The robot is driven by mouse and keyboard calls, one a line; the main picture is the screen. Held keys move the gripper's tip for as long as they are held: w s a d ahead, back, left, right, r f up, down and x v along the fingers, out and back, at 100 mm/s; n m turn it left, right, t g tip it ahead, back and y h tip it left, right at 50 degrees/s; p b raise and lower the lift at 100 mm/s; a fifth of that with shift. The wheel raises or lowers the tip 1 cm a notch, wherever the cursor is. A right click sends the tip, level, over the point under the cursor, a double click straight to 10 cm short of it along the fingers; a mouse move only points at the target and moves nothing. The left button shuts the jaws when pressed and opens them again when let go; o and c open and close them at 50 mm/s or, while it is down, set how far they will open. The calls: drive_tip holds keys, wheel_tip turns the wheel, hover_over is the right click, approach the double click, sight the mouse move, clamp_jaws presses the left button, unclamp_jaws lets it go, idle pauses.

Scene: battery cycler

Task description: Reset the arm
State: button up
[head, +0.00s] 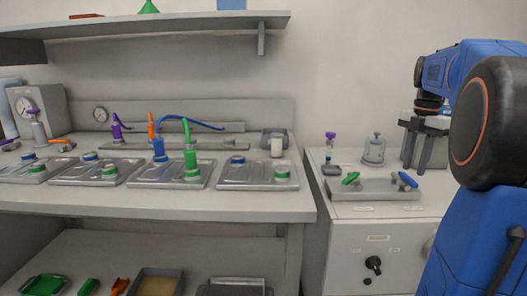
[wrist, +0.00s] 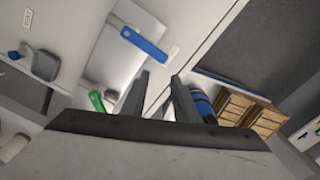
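My blue arm (head: 470,65) stands at the right of the head view, folded beside the cabinet. My gripper (head: 416,160) points down over the back right of the cabinet top. Its two dark fingers are apart with nothing visible between them; the gap also shows in the wrist view (wrist: 161,78). Below it on the cabinet is a grey tray (head: 374,196) with a green-handled piece (head: 350,178) and a blue-handled piece (head: 407,179). In the wrist view the blue handle (wrist: 144,46) lies just beyond the fingertips, and the green one (wrist: 97,101) is left of them.
A glass bell-shaped vessel (head: 374,150) and a purple-topped stand (head: 330,155) are left of my gripper. A grey box (head: 407,150) stands behind it. The bench (head: 150,202) at left holds several metal trays. In the wrist view wooden crates (wrist: 248,111) lie at right.

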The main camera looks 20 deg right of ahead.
drive_tip(key=s+a+f+m+t, duration=0.1)
drive_tip(key=s+a+f+m, duration=0.15)
drive_tip(key=a, duration=0.35)
drive_tip(key=s+a+f+m, duration=0.1)
drive_tip(key=a+m, duration=0.3)
drive_tip(key=a, duration=0.3)
drive_tip(key=s+a+f+m+t, duration=0.1)
drive_tip(key=s+a+f+m, duration=0.15)
drive_tip(key=a, duration=0.35)
drive_tip(key=s+a+f+m+t, duration=0.2)
drive_tip(key=s+a+f+m, duration=0.8)
drive_tip(key=a+f, duration=0.3)
drive_tip(key=shift+s+m+t, duration=0.3)
drive_tip(key=shift+m+t, duration=0.1)
drive_tip(key=shift+m, duration=0.2)
clamp_jaws()
drive_tip(key=shift+r, duration=0.1)
